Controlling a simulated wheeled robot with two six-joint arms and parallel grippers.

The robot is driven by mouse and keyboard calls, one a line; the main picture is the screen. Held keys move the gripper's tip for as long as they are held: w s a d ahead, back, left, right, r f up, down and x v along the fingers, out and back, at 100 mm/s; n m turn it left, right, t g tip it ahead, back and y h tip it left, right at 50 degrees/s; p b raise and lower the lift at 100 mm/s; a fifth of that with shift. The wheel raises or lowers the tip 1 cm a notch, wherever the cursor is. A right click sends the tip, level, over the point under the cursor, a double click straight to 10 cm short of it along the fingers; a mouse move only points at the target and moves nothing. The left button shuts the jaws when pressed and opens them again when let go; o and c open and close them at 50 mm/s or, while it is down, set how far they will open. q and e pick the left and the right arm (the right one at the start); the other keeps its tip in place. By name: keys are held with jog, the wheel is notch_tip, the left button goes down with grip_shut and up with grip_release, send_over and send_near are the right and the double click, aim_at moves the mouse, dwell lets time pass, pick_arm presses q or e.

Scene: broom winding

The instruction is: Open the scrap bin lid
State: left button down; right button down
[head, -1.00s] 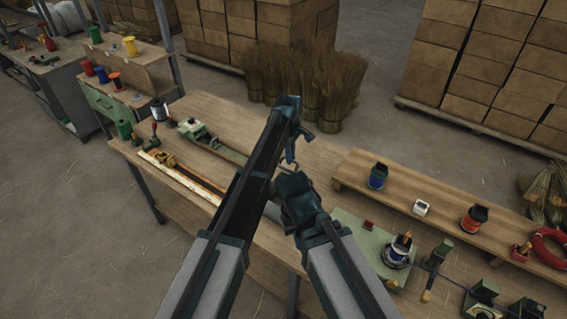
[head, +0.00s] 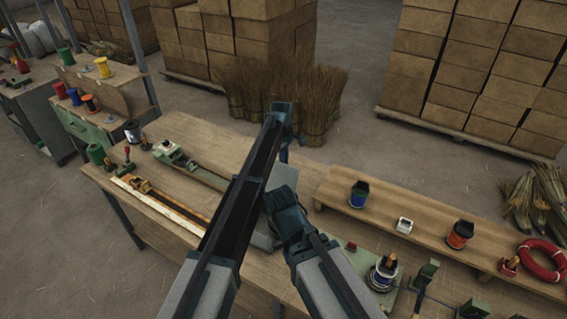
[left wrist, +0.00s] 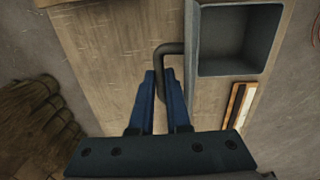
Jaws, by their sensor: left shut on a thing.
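The grey scrap bin (left wrist: 193,70) shows in the left wrist view, with its square hollow inside visible from above. A dark bent handle (left wrist: 169,47) stands out from its left side. My left gripper (left wrist: 160,76) is shut on this handle, with its two blue fingers on either side of the bar. In the head view my left gripper (head: 285,146) is over the bench, partly hidden by its own arm. A grey panel (head: 288,174), seemingly the bin's raised lid, shows behind my arms. My right arm is folded at the lower middle; its fingers cannot be made out.
The wooden bench (head: 165,215) carries a ruler-like strip and a green tool at left. A raised shelf (head: 410,205) holds spools and a red coil (head: 541,259) at right. Broom bundles (head: 285,100) stand behind the bench, and stacked cartons (head: 470,75) lie beyond.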

pick_arm(q)
jog(key=shift+w+d+f, duration=0.1)
jog(key=shift+w+d, duration=0.05)
jog(key=shift+w, duration=0.3)
jog(key=c, duration=0.9)
grip_release()
jog(key=r+p, duration=1.3)
jog(key=shift+s+a+r+p, duration=0.2)
jog(key=shift+s+r+p, duration=0.15)
jog(key=shift+s+r, duration=0.05)
